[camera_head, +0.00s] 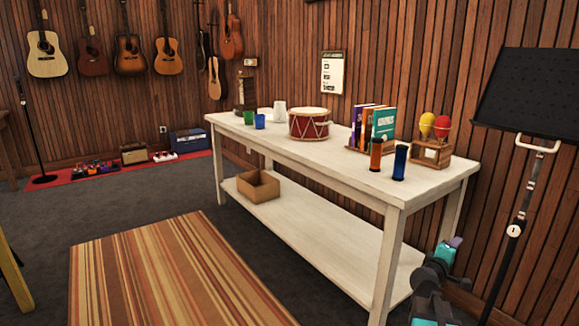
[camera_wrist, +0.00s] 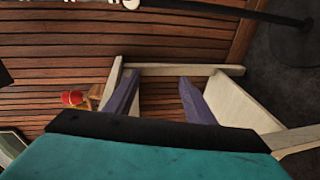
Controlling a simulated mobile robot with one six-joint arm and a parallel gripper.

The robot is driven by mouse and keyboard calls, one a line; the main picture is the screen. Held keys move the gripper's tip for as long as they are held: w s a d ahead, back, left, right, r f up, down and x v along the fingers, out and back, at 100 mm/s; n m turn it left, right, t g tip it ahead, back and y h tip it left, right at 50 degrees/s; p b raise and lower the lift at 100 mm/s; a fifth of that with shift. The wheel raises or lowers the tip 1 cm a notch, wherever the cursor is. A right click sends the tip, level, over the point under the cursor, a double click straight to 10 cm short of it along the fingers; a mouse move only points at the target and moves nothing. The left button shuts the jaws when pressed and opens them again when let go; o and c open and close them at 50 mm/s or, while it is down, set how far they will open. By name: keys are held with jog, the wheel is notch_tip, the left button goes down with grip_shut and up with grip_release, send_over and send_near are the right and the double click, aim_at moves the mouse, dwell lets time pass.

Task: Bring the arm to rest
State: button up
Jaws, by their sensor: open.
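My arm (camera_head: 436,285) shows at the lower right of the head view, beside the right end of the white table (camera_head: 270,144). My gripper (camera_wrist: 158,84) shows in the wrist view as two purple fingers set apart, with nothing between them. Beyond the fingers are the table's pale end frame (camera_wrist: 180,70) and the wood plank wall.
A music stand (camera_head: 530,95) stands right of my arm. On the table are a red drum (camera_head: 309,124), books (camera_head: 383,123), maracas in a wooden holder (camera_head: 430,154), two shakers (camera_head: 376,154) and cups. A box (camera_head: 258,187) sits on the lower shelf. The striped rug (camera_head: 170,270) is clear.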

jog(key=s+a+f+g+y+p, duration=0.2)
jog(key=s+a+f+p, duration=0.1)
jog(key=a+f+p, duration=0.35)
jog(key=s+a+f+m+g+y+p, duration=0.1)
jog(key=s+a+f+y+p, duration=0.1)
jog(key=s+a+f+p, duration=0.35)
jog(key=s+a+f+g+y+p, duration=0.1)
jog(key=s+a+f+g+p, duration=0.1)
jog(key=a+f+p, duration=0.45)
jog(key=s+a+f+m+g+y+p, duration=0.2)
jog(key=s+a+f+g, duration=0.1)
jog(key=s+a, duration=0.4)
jog(key=s+a+f+m+g+y+p, duration=0.2)
jog(key=s+a+g, duration=0.2)
jog(key=s, duration=1)
jog(key=s+a+f+m+g+y+p, duration=0.2)
jog(key=s+a+f+g+y, duration=0.1)
jog(key=s+a, duration=0.7)
jog(key=shift+s+f+g, duration=0.3)
jog(key=shift+s, duration=0.15)
